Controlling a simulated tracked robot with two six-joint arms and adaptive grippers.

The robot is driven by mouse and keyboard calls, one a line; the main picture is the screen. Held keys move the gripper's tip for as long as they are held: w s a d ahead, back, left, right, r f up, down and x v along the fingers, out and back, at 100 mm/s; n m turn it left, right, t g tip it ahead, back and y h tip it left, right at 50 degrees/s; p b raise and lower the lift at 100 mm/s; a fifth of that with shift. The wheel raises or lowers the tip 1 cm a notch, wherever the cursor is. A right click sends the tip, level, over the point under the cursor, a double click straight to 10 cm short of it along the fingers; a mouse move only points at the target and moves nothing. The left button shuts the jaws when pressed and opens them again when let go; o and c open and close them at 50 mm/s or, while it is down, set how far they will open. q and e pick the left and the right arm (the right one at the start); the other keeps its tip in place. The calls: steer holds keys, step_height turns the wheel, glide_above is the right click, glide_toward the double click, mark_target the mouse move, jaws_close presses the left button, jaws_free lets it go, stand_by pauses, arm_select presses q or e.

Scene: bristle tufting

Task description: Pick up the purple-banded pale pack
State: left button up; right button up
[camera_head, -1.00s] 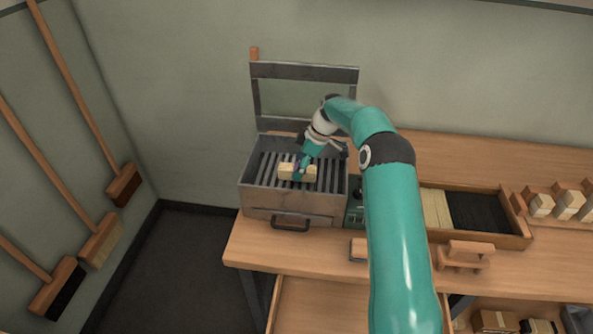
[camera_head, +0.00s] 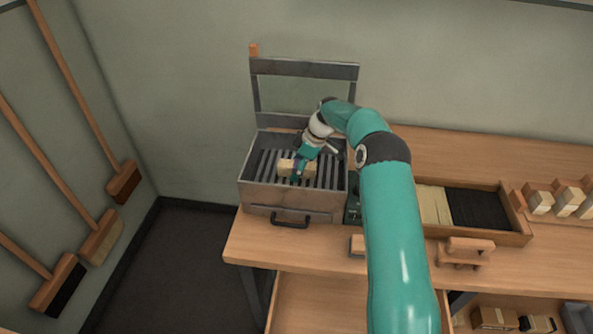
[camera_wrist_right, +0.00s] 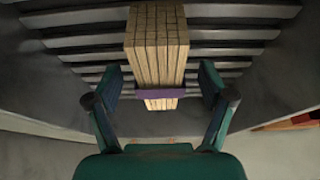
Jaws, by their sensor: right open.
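The purple-banded pale pack (camera_head: 287,167) lies on the slatted bed inside the grey metal box (camera_head: 283,200). In the right wrist view the pack (camera_wrist_right: 157,45) is a bundle of pale strips with a purple band (camera_wrist_right: 160,94) near its closer end. My right gripper (camera_head: 298,170) reaches down into the box over the pack. In the wrist view the fingers of the right gripper (camera_wrist_right: 162,85) stand open on either side of the pack, at about the band, with a gap on each side. My left gripper is not in view.
The box has walls around the slats (camera_head: 328,170) and a raised frame lid (camera_head: 304,68) behind. To the right on the bench are a tray (camera_head: 480,234) of pale and black bristles and several wooden blocks (camera_head: 565,198). Brooms (camera_head: 100,240) hang on the left wall.

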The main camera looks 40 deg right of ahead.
stand_by(0.4)
steer(key=c, duration=1.3)
steer(key=shift+r, duration=0.1)
